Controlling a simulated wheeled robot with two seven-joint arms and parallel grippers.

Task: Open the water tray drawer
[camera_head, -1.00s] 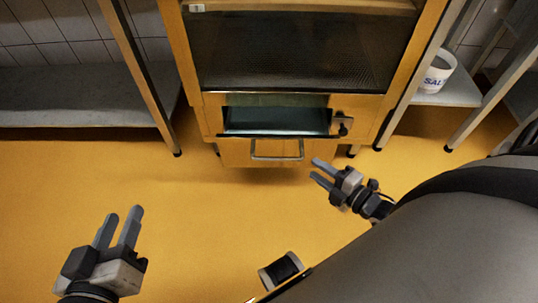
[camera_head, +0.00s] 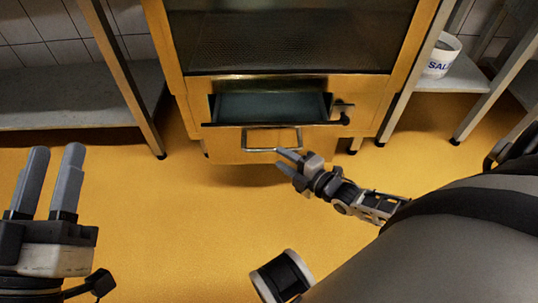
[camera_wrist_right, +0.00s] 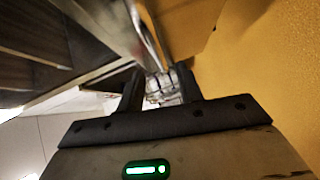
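The water tray drawer is in the lower yellow front of the cabinet. Its blue-grey inside (camera_head: 270,106) shows above a dark front lip; how far it stands out is hard to judge. A metal bar handle (camera_head: 244,140) sits just below that lip. My right gripper (camera_head: 282,160) is open, its fingertips just below the handle's right end; contact cannot be told. In the right wrist view the right gripper (camera_wrist_right: 158,85) has its fingers apart, with a blurred metallic shape beyond. My left gripper (camera_head: 56,165) is open and empty at far left, away from the cabinet.
A dark mesh-like window (camera_head: 290,40) fills the cabinet above the drawer. A dark latch (camera_head: 343,110) sits right of the opening. A white SALT pot (camera_head: 441,57) stands on the right shelf. A grey shelf (camera_head: 70,105) is at left. The yellow floor (camera_head: 190,230) in front is clear.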

